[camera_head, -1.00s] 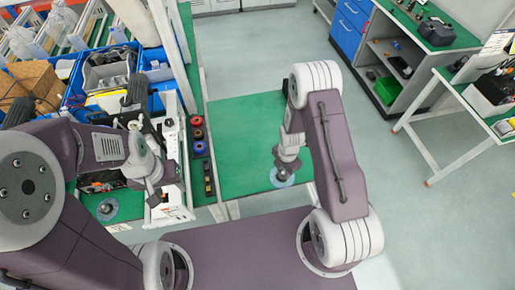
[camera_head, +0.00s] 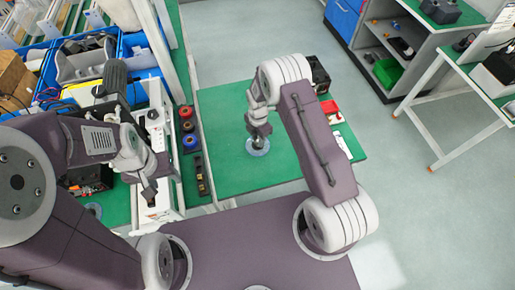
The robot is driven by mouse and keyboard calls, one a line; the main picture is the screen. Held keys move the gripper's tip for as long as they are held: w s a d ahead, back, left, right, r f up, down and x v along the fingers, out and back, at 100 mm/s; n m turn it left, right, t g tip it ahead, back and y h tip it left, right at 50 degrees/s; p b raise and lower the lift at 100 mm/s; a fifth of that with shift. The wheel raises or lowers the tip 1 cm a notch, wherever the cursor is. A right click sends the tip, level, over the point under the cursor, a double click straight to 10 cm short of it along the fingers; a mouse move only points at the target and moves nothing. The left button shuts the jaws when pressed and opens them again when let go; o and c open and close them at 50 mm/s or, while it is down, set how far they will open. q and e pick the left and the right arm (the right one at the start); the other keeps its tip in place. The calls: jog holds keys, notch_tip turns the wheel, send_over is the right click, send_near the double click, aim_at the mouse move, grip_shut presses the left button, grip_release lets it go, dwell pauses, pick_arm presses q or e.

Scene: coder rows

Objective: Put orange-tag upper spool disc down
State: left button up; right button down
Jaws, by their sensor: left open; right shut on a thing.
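A pale blue, see-through spool disc (camera_head: 257,148) is at my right gripper (camera_head: 258,139), which is shut on it. A second similar disc (camera_head: 94,210) lies on the green surface at the lower left, partly hidden by my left arm. My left gripper (camera_head: 149,196) is open and empty, beside the white rail unit at the left.
Coloured spools (camera_head: 188,127) stand in a narrow rack left of the table. Blue bins (camera_head: 135,45) stand at the upper left. The table's front half is clear.

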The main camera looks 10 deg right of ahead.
jog(key=shift+w+a, duration=0.1)
jog(key=shift+w, duration=0.05)
jog(key=f+b, duration=0.3)
jog(key=f, duration=0.1)
jog(key=shift+s, duration=0.35)
jog(key=shift+w, duration=0.2)
jog(key=c, duration=1.1)
grip_release()
jog(key=shift+s, duration=0.1)
